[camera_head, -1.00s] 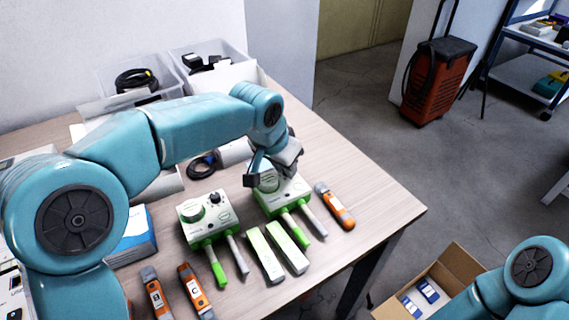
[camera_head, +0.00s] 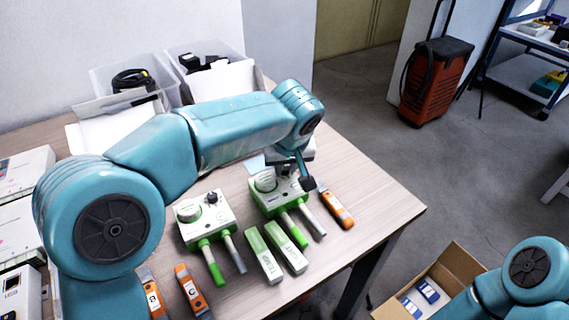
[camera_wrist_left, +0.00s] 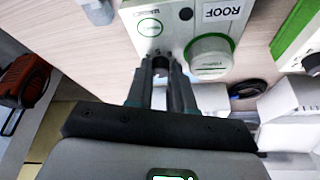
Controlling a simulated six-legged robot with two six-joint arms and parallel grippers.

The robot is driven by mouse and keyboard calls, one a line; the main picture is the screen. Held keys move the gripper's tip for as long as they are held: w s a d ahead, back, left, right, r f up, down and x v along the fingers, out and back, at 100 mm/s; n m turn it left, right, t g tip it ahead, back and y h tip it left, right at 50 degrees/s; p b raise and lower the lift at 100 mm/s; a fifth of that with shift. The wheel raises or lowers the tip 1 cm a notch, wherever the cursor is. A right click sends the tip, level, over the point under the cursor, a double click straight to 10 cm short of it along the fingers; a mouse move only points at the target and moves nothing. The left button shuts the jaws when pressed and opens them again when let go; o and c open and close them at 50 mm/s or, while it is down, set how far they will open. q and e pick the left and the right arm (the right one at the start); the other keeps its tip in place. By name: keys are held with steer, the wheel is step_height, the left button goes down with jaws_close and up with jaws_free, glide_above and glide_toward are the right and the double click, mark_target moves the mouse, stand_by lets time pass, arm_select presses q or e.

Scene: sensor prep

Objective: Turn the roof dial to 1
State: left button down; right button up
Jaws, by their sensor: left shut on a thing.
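The device labelled ROOF (camera_wrist_left: 236,25) is a white box with green trim, a big round white-and-green knob (camera_wrist_left: 208,56) and a small dark dial (camera_wrist_left: 160,66). In the head view it is the right one of two similar boxes (camera_head: 277,198). My left gripper (camera_wrist_left: 161,70) is shut on the small dark dial, one finger on each side. In the head view the left gripper (camera_head: 293,172) stands over the back right of this box and hides its dial. The dial's marks are mostly hidden by the fingers. My right gripper is out of view.
A second green-trimmed box (camera_head: 205,222) stands to the left. Two pale green blocks (camera_head: 276,256) lie in front. An orange tool (camera_head: 337,209) lies to the right, near the table edge. Clear bins (camera_head: 210,78) stand at the back. An open carton (camera_head: 448,262) is at the lower right.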

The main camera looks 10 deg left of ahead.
arm_select(q)
steer(key=n, duration=0.2)
steer(key=n+g+y+p, duration=0.1)
steer(key=n, duration=0.1)
steer(key=shift+w+d+n, duration=0.1)
steer(key=shift+d+n, duration=0.1)
steer(key=shift+n, duration=0.1)
steer(key=n+g+y+p, duration=0.1)
steer(key=n+p, duration=0.1)
steer(key=n, duration=0.2)
steer(key=shift+w, duration=0.15)
steer(key=shift+n+g+p, duration=0.3)
steer(key=shift+n+p, duration=0.05)
steer(key=shift+n, duration=0.05)
steer(key=c, duration=1)
jaws_free()
